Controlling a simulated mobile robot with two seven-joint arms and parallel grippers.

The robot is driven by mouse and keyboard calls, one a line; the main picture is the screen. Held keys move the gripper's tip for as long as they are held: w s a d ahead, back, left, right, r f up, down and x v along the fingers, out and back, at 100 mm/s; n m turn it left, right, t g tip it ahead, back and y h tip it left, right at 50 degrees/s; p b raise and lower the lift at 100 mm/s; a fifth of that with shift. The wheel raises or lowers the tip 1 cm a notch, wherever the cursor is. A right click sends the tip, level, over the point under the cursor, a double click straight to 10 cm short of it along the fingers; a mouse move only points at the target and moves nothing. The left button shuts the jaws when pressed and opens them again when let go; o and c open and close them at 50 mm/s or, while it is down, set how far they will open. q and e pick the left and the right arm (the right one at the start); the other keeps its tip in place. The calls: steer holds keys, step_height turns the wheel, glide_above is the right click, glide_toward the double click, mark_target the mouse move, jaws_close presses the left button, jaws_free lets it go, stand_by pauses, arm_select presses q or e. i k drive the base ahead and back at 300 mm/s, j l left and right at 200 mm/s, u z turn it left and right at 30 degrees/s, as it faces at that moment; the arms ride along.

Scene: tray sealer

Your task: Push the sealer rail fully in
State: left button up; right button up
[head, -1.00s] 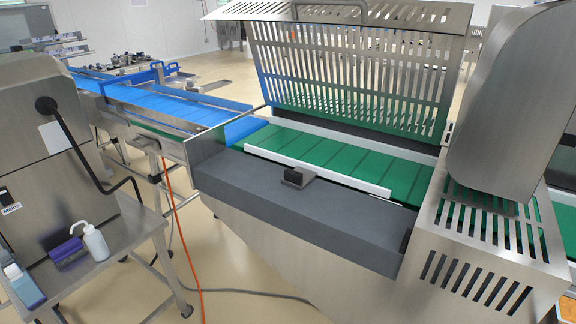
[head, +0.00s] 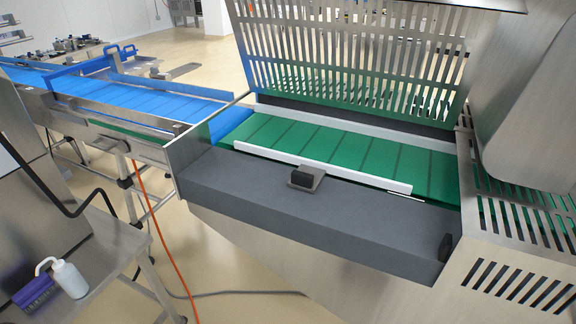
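The white rail (head: 320,167) runs along the near side of the green belt (head: 290,135) in the open sealer. Its right end stops on the belt near a thin bright strip. A black block on a small steel plate (head: 304,179) sits on the dark grey front ledge (head: 300,210), close to the rail's near side. I cannot tell whether it is joined to the rail. A second white rail (head: 350,121) runs along the far side of the belt. Neither of my grippers is in view.
The slotted lid (head: 350,60) stands raised behind the belt. A slotted steel housing (head: 520,240) is at the right, with a black knob (head: 446,247) beside it. The blue conveyor (head: 150,95) leads in from the left. A steel table with a white bottle (head: 69,278) is at lower left.

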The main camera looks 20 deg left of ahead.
mark_target(308, 175)
steer(key=i+j, duration=0.1)
steer(key=j, duration=0.3)
steer(key=i+j, duration=0.1)
steer(key=j, duration=0.35)
steer(key=i+j, duration=0.1)
steer(key=j, duration=0.3)
